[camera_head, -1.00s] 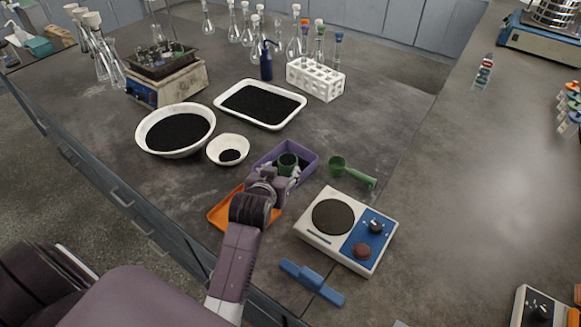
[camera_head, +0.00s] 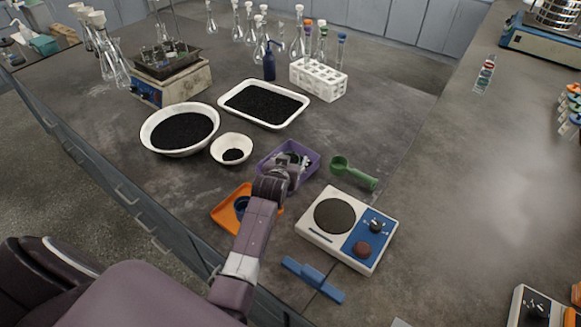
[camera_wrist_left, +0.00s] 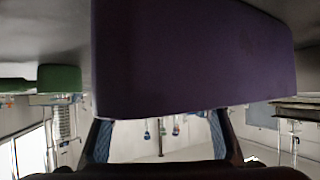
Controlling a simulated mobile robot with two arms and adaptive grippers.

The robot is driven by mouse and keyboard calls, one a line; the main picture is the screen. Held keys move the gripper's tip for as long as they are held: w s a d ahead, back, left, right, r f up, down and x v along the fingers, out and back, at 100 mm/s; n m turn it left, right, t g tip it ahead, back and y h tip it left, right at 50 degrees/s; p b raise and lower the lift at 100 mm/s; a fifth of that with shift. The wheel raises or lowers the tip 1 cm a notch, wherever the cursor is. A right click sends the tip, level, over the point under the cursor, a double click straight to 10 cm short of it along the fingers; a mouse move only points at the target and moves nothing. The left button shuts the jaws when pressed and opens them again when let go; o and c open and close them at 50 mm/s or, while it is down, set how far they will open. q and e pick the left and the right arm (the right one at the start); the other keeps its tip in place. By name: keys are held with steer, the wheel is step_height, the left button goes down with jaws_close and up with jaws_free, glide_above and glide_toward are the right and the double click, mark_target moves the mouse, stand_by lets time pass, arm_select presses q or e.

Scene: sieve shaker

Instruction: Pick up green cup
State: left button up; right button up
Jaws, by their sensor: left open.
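A purple tray (camera_head: 313,164) sits on the bench near the middle of the head view. Its purple wall (camera_wrist_left: 190,60) fills much of the left wrist view, which looks upside down. My left gripper (camera_head: 292,163) is at the tray, over its near side. Its fingers (camera_wrist_left: 160,138) stand apart in the wrist view, with nothing seen between them. The green cup in the tray is mostly hidden behind the gripper in the head view. A green scoop (camera_head: 340,166) lies just right of the tray; a green part (camera_wrist_left: 60,78) shows at the left of the wrist view. My right gripper is not in view.
An orange tray (camera_head: 224,212) with a dark blue item (camera_head: 242,203) lies left of my forearm. A white-and-blue hotplate (camera_head: 348,225) and a blue piece (camera_head: 313,280) lie to the right. A small white bowl (camera_head: 231,148) stands behind left.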

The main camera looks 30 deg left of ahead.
arm_select(q)
steer(key=shift+w+a+f, duration=0.15)
steer(key=shift+w+f, duration=0.2)
steer(key=shift+w, duration=0.25)
steer(key=c, duration=1.2)
steer(key=shift+c, duration=0.7)
